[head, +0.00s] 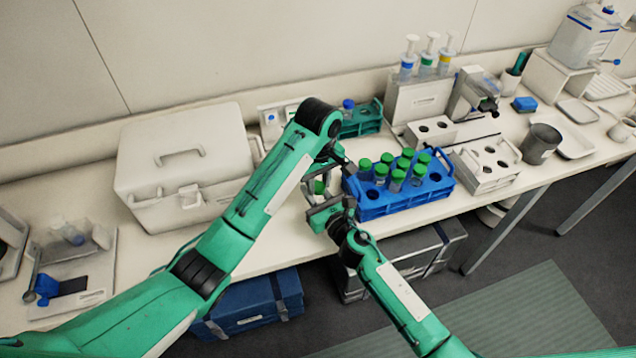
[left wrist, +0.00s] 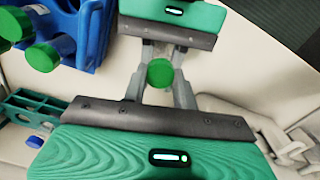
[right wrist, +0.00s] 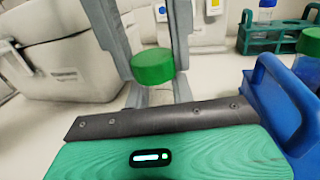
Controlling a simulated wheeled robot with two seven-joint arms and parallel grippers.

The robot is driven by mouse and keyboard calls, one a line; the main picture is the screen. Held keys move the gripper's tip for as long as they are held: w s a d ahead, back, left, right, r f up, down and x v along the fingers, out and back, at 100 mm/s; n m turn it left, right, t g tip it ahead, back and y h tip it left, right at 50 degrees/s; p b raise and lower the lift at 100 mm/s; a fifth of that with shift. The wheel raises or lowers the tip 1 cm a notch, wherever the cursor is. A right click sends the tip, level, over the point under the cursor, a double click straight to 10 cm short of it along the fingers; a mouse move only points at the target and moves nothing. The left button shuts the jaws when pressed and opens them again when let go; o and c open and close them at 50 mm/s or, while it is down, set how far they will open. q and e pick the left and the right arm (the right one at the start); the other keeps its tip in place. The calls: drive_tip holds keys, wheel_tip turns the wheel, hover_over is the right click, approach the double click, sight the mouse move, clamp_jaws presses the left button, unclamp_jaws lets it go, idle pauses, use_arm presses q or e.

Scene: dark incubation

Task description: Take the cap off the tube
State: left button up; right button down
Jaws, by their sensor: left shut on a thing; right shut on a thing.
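My left gripper (left wrist: 158,88) comes from the back and is shut at the cap, with a grey finger on each side. My right gripper (right wrist: 153,84) faces it from the front, lower, shut on the tube below the cap. Most of the tube body is hidden by fingers and palms.
The blue rack beside the grippers holds several green-capped tubes (head: 397,180). A teal rack (head: 362,123) with a blue-capped bottle stands behind. A large white box (head: 185,165) is at left, a white holder (head: 487,165) at right. The bench's front edge runs below the grippers.

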sight(318, 186)
use_arm(q)
drive_tip(key=shift+a+r, duration=0.1)
drive_tip(key=shift+r, duration=0.6)
use_arm(e)
drive_tip(key=shift+s+f, duration=0.1)
use_arm(q)
drive_tip(key=shift+r, duration=2.05)
use_arm(e)
drive_tip(key=c, duration=1.1)
unclamp_jaws()
